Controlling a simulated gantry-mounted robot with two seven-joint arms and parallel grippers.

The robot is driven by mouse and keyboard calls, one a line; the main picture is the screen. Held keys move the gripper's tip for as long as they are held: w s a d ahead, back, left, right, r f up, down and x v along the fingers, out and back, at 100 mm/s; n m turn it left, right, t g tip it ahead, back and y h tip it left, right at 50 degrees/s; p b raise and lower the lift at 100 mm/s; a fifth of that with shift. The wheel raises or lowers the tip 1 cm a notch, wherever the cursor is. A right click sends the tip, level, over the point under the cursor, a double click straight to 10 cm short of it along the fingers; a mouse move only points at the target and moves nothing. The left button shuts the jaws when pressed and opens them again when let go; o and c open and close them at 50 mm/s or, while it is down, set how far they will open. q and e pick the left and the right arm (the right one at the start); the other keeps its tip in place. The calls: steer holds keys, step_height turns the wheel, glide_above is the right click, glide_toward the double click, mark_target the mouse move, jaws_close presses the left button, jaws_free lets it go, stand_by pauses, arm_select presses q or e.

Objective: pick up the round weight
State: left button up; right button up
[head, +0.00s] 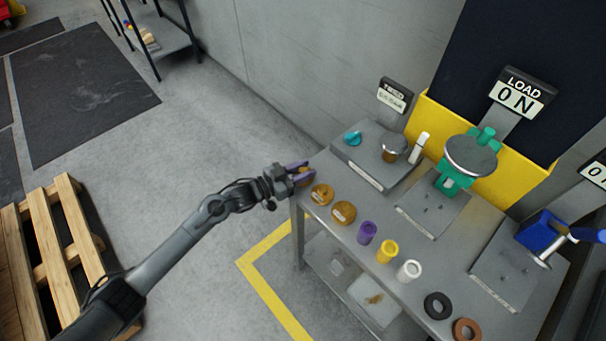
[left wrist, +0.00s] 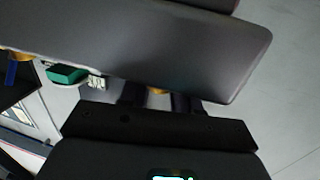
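One weight (head: 304,177) lies at the near left corner, at my left gripper (head: 300,172). Two more brass weights, one (head: 321,194) and another (head: 343,214), sit just right of it. My left gripper reaches in from the left, and its purplish fingers are beside the corner weight, partly covering it. In the left wrist view, a bit of brass colour (left wrist: 156,91) shows between two dark fingers, mostly hidden by a grey slab. Whether the fingers press on it cannot be told. My right gripper is not seen.
Purple (head: 367,232), yellow (head: 387,251) and white (head: 409,270) cylinders, then black (head: 437,305) and brown (head: 467,329) rings, continue along the table edge. Behind are a green device (head: 453,181) and a blue-handled one (head: 541,230). A wooden pallet (head: 52,232) lies at left; open floor lies between.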

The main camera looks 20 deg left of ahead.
arm_select(q)
jaws_close()
steer(key=shift+r, duration=0.15)
